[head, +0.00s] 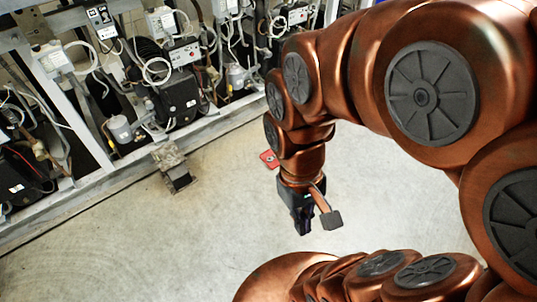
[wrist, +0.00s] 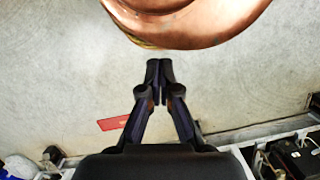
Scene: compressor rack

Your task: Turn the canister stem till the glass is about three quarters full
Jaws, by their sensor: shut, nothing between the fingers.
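My gripper (head: 303,229) hangs pointing down over the bare concrete floor in the head view. In the wrist view its two dark fingers (wrist: 159,66) meet at the tips, with nothing held between them. I see no glass in either view. I cannot make out a canister with a stem that I could name surely. Small grey cylinders, one at the near edge of the rack (head: 121,128), stand among the machines, well apart from my gripper. My arm covers the right side of the head view.
A grey metal rack frame (head: 60,193) with black compressors (head: 178,97), hoses and cables runs along the upper left. A small metal foot or block (head: 172,166) juts onto the floor before it. A flat red piece (head: 268,159) lies behind my gripper. The floor between is clear.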

